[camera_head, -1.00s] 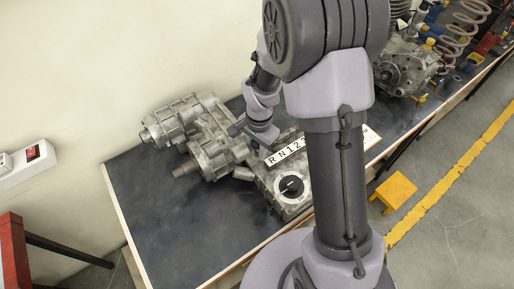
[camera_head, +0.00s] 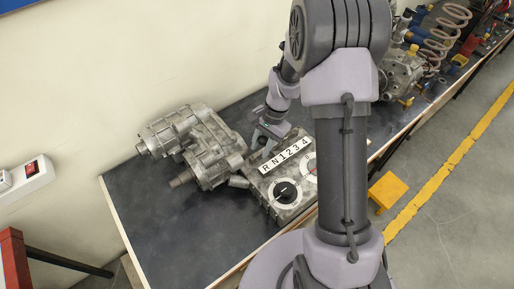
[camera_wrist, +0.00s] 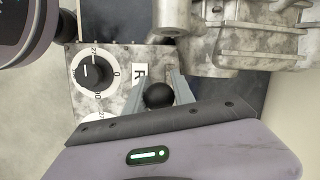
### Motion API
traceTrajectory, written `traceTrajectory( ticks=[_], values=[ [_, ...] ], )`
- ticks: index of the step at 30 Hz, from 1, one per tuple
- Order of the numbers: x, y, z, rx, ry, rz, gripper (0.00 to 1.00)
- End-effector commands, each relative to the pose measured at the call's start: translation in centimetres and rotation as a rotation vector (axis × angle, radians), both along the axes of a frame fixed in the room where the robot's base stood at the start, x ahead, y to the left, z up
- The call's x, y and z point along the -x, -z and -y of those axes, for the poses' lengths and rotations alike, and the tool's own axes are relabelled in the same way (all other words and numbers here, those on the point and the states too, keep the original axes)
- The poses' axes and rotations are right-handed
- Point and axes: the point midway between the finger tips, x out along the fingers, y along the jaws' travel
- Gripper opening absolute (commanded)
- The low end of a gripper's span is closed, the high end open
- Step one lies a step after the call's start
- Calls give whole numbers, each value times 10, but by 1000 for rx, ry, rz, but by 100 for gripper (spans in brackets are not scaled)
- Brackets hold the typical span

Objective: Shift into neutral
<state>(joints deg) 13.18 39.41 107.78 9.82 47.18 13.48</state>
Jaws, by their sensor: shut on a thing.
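The grey metal gearbox (camera_head: 192,150) sits on a dark-topped bench. Its front housing carries a white plate (camera_head: 287,154) reading R N 1 2 3 4. My gripper (camera_head: 266,140) is over the housing behind the plate, near its R and N end. In the wrist view, my gripper (camera_wrist: 160,88) is closed around the black ball knob (camera_wrist: 158,95) of the shift lever, one finger on each side. The plate's R end (camera_wrist: 139,74) shows beside the left finger. The lever's shaft and slot are hidden under the knob.
A black dial with a white ring (camera_head: 285,192) is on the housing in front of the plate; it also shows in the wrist view (camera_wrist: 92,74). A second dial (camera_head: 310,166) is partly behind my arm. A yellow stool (camera_head: 389,190) stands at right. The bench's left part is clear.

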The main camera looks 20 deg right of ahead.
Motion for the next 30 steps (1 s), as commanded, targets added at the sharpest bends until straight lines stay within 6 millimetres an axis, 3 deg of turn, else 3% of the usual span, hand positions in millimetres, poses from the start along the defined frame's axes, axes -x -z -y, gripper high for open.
traceTrajectory(
  ticks=[4,5,8,16,19,23,30],
  values=[
    [1,1,-1,0,0,-1,0],
    [1,1,-1,0,0,-1,34],
    [1,1,-1,1,0,-2,52],
    [0,0,-1,1,-1,0,52],
    [0,-9,1,2,-1,1,52],
    [-2,-43,10,2,0,4,52],
    [-5,-122,31,2,1,4,52]
  ],
)
